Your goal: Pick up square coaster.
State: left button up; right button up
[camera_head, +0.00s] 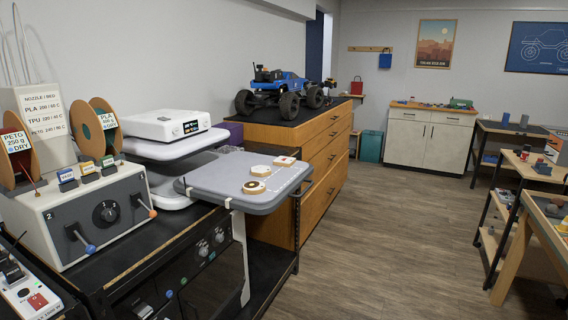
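A small square coaster (285,161), white with a red mark on top, lies flat near the far right part of a grey rounded tray-like top (215,181). Two round coasters lie on the same top. One round coaster (261,171) is just in front of and left of the square one, and the other, with a dark centre (253,187), is nearer to me. The square coaster looks apart from both. Neither of my grippers is in view.
A white machine (176,125) stands left of the grey top. A spool dryer box (90,215) is on the dark bench at the left. A blue crawler (280,88) stands on a wooden drawer cabinet (325,150) behind. The wooden floor (400,240) is open to the right.

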aim_at(283, 161)
jog(key=z, duration=0.55)
jog(key=i, duration=1.8)
jog(key=u, duration=0.65)
